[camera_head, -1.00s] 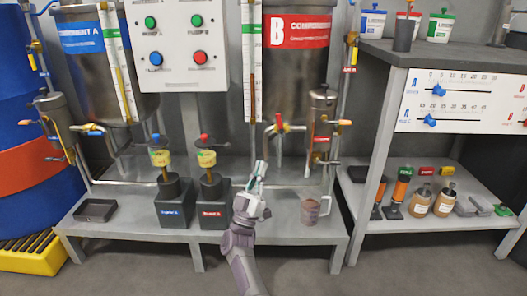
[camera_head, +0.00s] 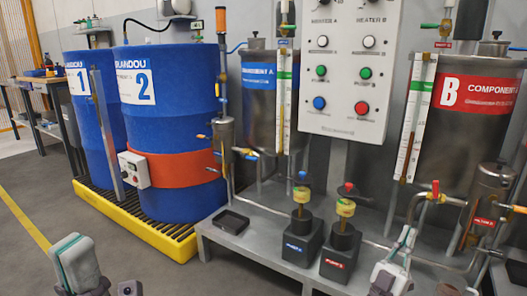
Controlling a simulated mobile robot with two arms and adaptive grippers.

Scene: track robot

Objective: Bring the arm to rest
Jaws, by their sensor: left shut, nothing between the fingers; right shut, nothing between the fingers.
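My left gripper (camera_head: 75,245) is at the lower left of the head view, over the grey floor. It is shut and empty, with its pale, green-edged fingers upright. My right gripper (camera_head: 404,242) is at the lower right, in front of the metal bench and right of the pump blocks. It is also shut, with nothing between its fingers. The arm links below both grippers are mostly cut off by the lower edge.
Two blue drums (camera_head: 170,110) stand on a yellow pallet (camera_head: 150,219) at the left. The bench (camera_head: 262,246) carries a black tray (camera_head: 231,221), two pumps and metal tanks. A button panel (camera_head: 346,75) hangs above. Open floor (camera_head: 120,250) lies front left.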

